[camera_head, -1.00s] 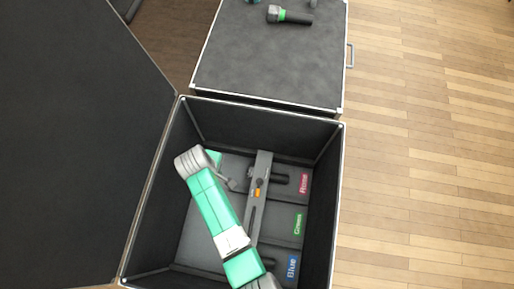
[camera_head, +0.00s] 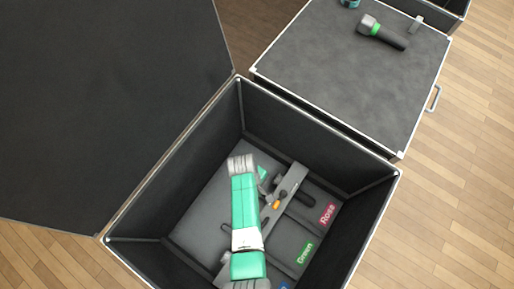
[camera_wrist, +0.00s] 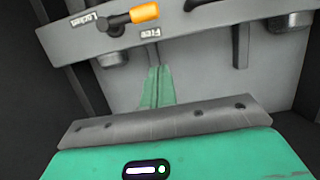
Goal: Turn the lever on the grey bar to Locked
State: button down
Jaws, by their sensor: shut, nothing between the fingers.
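The grey bar (camera_head: 294,178) lies across the inside of the open case; in the wrist view the bar (camera_wrist: 215,28) crosses the top. Its lever (camera_wrist: 145,12) has an orange tip and a black pivot end; the orange tip shows small in the head view (camera_head: 277,205). In the wrist view the upside-down labels Locked (camera_wrist: 86,19) and Free (camera_wrist: 151,32) are on the bar. The orange tip points right, on the Free label's side, away from Locked. My gripper (camera_wrist: 155,68) is shut and empty, just below the bar in the wrist view, apart from the lever. My arm hides part of the bar in the head view.
The case's walls (camera_head: 340,155) surround the bar closely. Panels labelled Rose (camera_head: 327,214) and Green (camera_head: 305,253) lie right of the bar. A flashlight (camera_head: 382,33) lies on the neighbouring closed case (camera_head: 330,65). The raised lid (camera_head: 110,100) stands at left.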

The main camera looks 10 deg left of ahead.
aim_at(279, 200)
jog(key=shift+s+d+f+b, duration=0.15)
jog(key=shift+s+d+f, duration=0.15)
jog(key=shift+d, duration=0.4)
jog(key=shift+s+d+f+b, duration=0.25)
jog(key=shift+d+f, duration=0.15)
jog(key=shift+d, duration=0.35)
jog(key=shift+s+d+f+b, duration=0.1)
jog(key=shift+s+d+f, duration=0.2)
jog(key=shift+d, duration=0.4)
